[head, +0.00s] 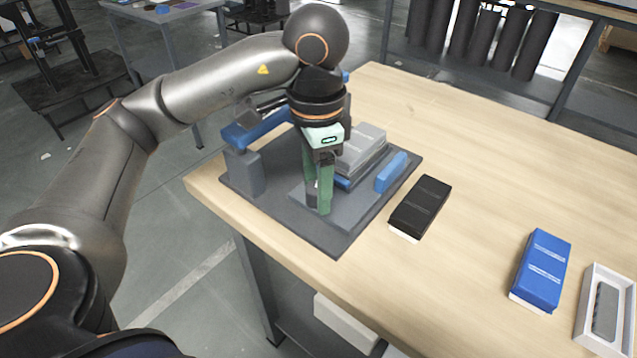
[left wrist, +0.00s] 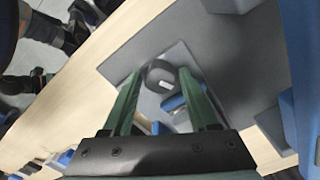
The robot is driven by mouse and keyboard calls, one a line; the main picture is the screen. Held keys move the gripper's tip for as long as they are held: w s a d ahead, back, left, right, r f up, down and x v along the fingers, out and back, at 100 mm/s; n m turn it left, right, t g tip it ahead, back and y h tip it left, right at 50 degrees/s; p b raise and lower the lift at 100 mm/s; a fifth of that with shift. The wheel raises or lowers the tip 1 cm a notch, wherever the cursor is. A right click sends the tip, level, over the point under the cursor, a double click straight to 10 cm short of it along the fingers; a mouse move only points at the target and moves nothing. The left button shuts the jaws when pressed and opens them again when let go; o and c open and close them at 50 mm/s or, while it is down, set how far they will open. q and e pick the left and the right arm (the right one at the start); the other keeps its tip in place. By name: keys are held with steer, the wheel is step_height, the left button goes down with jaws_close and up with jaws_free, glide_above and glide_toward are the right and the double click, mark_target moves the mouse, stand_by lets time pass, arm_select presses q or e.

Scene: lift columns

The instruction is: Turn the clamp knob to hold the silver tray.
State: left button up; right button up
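The clamp knob (left wrist: 161,75) is a dark round disc with a white mark, seen in the left wrist view on a grey plate. My left gripper (left wrist: 160,72) points down with its two green fingers apart, one on each side of the knob; small gaps seem to show. In the head view my left gripper (head: 318,210) is low over the fixture and hides the knob. The silver tray (head: 365,143) sits in the fixture (head: 340,238) behind the gripper, partly hidden by it. My right gripper is not in view.
Blue blocks (head: 391,172) flank the tray, and a grey post (head: 243,172) with a blue top stands left. A black box (head: 420,207), a blue box (head: 541,270) and a white tray (head: 589,335) lie right. The table's (head: 480,150) far right is clear.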

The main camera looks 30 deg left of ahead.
arm_select(q)
steer(key=shift+o, duration=0.4)
steer(key=shift+r, duration=0.1)
step_height(320, 180, up, 3)
steer(key=p, duration=0.2)
steer(key=shift+p, duration=0.3)
step_height(320, 180, up, 2)
steer(key=shift+p, duration=0.95)
steer(key=shift+r+p, duration=0.85)
steer(key=shift+r, duration=0.1)
